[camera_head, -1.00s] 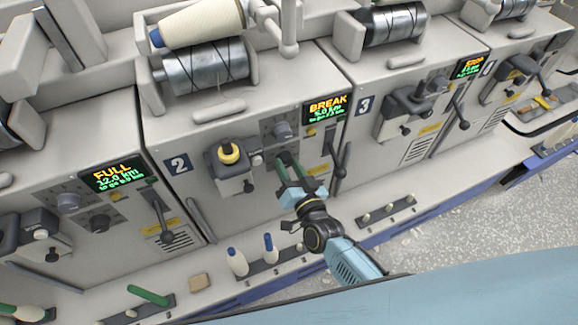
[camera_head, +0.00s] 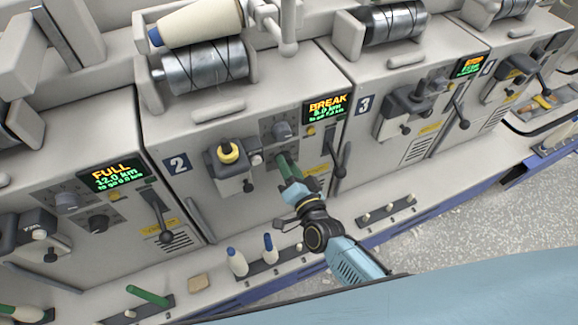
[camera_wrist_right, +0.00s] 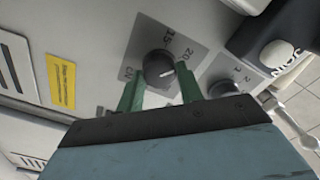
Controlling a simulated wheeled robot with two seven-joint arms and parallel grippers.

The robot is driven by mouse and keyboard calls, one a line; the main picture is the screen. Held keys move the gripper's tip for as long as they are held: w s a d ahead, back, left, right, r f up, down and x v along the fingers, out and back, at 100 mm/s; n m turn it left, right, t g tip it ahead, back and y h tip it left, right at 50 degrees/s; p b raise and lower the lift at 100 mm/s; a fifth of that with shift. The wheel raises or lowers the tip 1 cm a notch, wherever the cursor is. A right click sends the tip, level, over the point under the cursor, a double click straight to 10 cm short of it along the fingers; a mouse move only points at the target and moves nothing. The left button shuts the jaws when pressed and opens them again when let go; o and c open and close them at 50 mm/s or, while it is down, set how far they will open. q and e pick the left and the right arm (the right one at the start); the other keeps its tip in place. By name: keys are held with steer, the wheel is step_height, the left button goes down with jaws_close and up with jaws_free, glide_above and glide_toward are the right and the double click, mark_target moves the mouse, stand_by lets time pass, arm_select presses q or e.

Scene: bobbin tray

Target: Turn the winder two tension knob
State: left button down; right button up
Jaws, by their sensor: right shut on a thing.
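Winder two (camera_head: 205,140) is the grey unit marked 2, with a display reading BREAK (camera_head: 327,106). Its tension knob (camera_wrist_right: 158,70) is dark and round, with a pale pointer mark and a dial marked 15, 20 and cN. My right gripper (camera_head: 285,163) reaches the winder's front panel. Its green fingers are shut on the knob, one on each side in the right wrist view (camera_wrist_right: 160,90). In the head view the fingers hide this knob. My left gripper is not in view.
A second knob (camera_head: 282,129) sits just above the held one. A lever (camera_head: 341,160) is close to the right, and a yellow-ringed unit (camera_head: 229,154) is to the left. Bobbins (camera_head: 237,262) stand on the ledge below.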

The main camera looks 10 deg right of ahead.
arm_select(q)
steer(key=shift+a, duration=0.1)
arm_select(e)
steer(key=o, duration=1)
steer(key=shift+s, duration=0.15)
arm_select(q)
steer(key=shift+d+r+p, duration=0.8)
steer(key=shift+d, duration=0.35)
arm_select(e)
steer(key=s+d, duration=0.1)
steer(key=s, duration=0.7)
steer(key=s+d, duration=0.1)
steer(key=s, duration=0.4)
steer(key=shift+d, duration=0.3)
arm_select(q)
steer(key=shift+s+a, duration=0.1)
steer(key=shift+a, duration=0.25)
